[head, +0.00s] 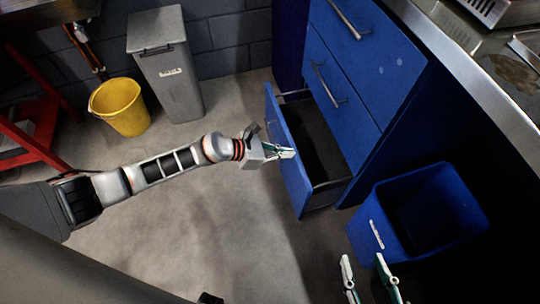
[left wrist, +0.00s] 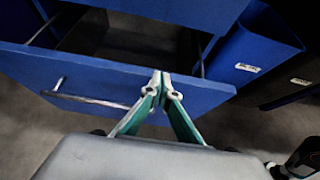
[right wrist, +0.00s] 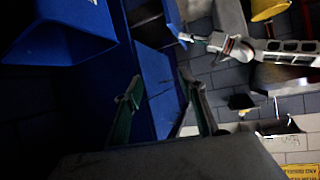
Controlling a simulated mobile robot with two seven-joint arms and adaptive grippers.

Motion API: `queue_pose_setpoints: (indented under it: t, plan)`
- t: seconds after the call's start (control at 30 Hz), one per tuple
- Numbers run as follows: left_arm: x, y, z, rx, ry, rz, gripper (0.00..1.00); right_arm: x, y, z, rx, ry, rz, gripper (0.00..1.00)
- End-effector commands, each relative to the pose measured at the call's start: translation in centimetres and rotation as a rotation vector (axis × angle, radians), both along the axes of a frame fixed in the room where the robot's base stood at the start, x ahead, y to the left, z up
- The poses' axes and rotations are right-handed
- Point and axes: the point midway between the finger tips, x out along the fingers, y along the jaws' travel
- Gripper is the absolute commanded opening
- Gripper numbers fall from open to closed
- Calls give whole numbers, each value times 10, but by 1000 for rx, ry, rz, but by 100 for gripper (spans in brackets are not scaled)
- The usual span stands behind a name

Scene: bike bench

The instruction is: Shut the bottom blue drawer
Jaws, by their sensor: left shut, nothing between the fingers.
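The bottom blue drawer (head: 287,150) stands pulled out of the blue cabinet, and its dark inside shows from above. In the left wrist view its front panel (left wrist: 110,82) and bar handle (left wrist: 88,101) face me. My left gripper (head: 292,153) is shut and empty, with its fingertips at the drawer's front panel. In the left wrist view the fingertips (left wrist: 166,84) overlap the panel right of the handle; I cannot tell whether they touch. My right gripper (head: 364,262) is open and empty, in front of the blue bin. Its spread fingers also show in the right wrist view (right wrist: 160,90).
The upper drawers (head: 335,75) look shut. A blue bin (head: 385,232) stands right of the open drawer. A grey bin (head: 170,85) and a yellow bucket (head: 122,108) stand by the wall. A red frame (head: 40,145) is at left. The floor before the drawer is clear.

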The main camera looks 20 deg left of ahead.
Motion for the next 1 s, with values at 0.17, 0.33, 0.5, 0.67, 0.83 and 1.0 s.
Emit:
queue_pose_setpoints:
  t: [0.17,0.33,0.5,0.67,0.83,1.0]
  plan:
    - [27,-43,-3,-2,2,-1,0,-3,2,-5,9,12,-1,40]
    - [45,-70,-3,-2,4,0,0,-2,6,0,32,4,-5,40]
    - [55,-83,-3,0,2,0,0,7,6,10,43,-22,-10,40]
    - [59,-88,-2,0,2,0,0,6,7,9,53,-18,-12,40]
    - [59,-89,-1,0,1,1,0,4,8,7,54,-12,-12,40]
    - [59,-88,-1,0,1,0,0,3,8,6,54,-9,-12,40]
